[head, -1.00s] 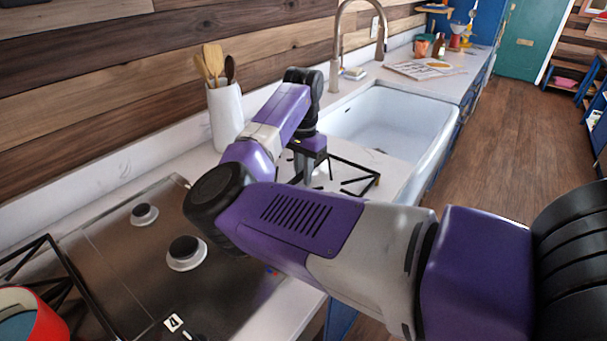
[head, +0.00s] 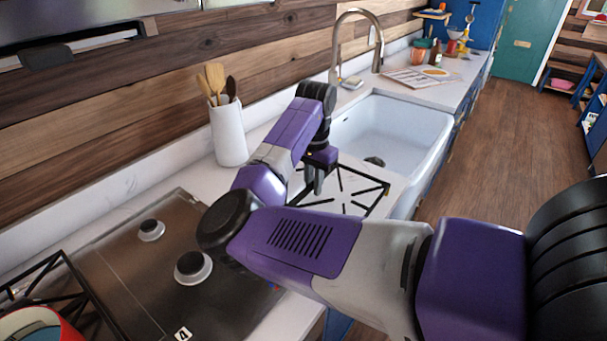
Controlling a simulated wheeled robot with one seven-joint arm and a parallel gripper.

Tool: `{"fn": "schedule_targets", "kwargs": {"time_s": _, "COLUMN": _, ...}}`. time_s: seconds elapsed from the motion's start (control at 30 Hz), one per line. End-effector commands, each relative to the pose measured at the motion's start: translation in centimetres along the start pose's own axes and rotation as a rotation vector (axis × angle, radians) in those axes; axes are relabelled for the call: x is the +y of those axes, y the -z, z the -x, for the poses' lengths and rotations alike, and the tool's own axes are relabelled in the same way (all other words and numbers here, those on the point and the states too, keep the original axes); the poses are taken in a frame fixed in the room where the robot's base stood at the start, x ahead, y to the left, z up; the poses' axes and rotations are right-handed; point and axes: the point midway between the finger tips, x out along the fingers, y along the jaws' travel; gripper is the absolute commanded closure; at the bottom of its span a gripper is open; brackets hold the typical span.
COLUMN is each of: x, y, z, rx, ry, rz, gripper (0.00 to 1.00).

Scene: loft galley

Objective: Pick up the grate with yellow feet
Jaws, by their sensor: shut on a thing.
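A black grate (head: 365,175) with an open frame and spoke-like bars shows beside the sink, to the right of my forearm. My gripper (head: 316,187) points down at the grate's left part and is shut on it. The arm hides the grate's near left side.
A white utensil jar (head: 228,135) stands by the wall. The white sink (head: 400,125) is behind the grate.

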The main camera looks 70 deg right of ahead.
Motion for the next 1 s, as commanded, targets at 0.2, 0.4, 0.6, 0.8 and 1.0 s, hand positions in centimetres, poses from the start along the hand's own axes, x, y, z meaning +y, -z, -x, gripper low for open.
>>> {"fn": "schedule_targets", "kwargs": {"time_s": 0.2, "x": 6.1, "y": 0.1, "z": 0.8, "rx": 0.004, "ry": -0.004, "rz": -0.004, "gripper": 1.0}}
{"fn": "schedule_targets", "kwargs": {"time_s": 0.4, "x": 12.3, "y": 0.1, "z": 0.7, "rx": 0.003, "ry": -0.005, "rz": -0.004, "gripper": 1.0}}
{"fn": "schedule_targets", "kwargs": {"time_s": 0.6, "x": 18.3, "y": 0.1, "z": 0.5, "rx": 0.004, "ry": -0.004, "rz": -0.002, "gripper": 1.0}}
{"fn": "schedule_targets", "kwargs": {"time_s": 0.8, "x": 23.3, "y": 0.1, "z": 0.4, "rx": 0.003, "ry": -0.002, "rz": -0.001, "gripper": 1.0}}
{"fn": "schedule_targets", "kwargs": {"time_s": 1.0, "x": 26.5, "y": 0.1, "z": 0.1, "rx": 0.001, "ry": 0.002, "rz": -0.002, "gripper": 1.0}}
